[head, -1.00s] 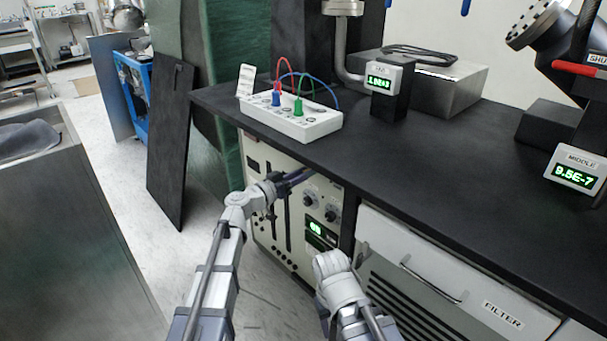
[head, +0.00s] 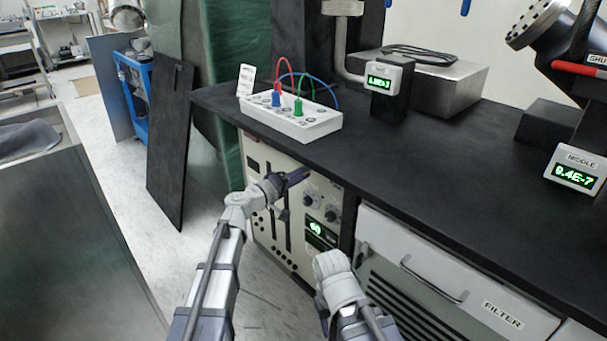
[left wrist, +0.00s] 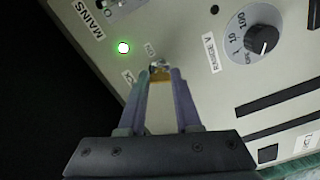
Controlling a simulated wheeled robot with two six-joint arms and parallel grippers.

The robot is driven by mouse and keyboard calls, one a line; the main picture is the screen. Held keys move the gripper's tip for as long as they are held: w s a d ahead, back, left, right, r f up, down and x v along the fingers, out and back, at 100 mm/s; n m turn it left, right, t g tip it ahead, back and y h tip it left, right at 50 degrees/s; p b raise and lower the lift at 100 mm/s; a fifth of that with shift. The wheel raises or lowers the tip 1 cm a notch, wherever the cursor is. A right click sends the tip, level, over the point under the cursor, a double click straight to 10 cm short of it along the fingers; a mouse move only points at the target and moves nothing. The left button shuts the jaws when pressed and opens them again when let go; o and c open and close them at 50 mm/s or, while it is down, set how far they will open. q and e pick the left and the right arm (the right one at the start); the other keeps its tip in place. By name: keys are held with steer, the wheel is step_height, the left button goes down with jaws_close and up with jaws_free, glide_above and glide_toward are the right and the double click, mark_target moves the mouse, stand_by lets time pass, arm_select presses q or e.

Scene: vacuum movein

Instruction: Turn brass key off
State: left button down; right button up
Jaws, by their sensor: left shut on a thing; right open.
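The brass key (left wrist: 161,75) shows as a small gold piece between my left fingertips, at the cream control panel (left wrist: 205,85) in the left wrist view. My left gripper (left wrist: 160,70) is shut on it; it also shows in the head view (head: 303,174), at the panel's upper part. The fingers hide most of the key, and its exact angle is unclear. A green lamp (left wrist: 124,47) glows beside it, near the MAINS label (left wrist: 88,19). My right gripper (head: 332,264) is lower, in front of the cabinet, apart from the key; my wrist mostly hides its fingers.
A range dial (left wrist: 262,40) sits right of the key. The panel's green display (head: 316,228) is lit. Above is the black bench (head: 420,165) with a white box with plugged leads (head: 290,121). A FILTER drawer (head: 440,275) is at right. Open floor lies left.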

arm_select(q)
steer(key=shift+n, duration=2.1)
steer(key=c, duration=0.6)
jaws_free()
steer(key=v, duration=0.7)
steer(key=shift+s+a, duration=0.3)
steer(key=shift+a, duration=0.05)
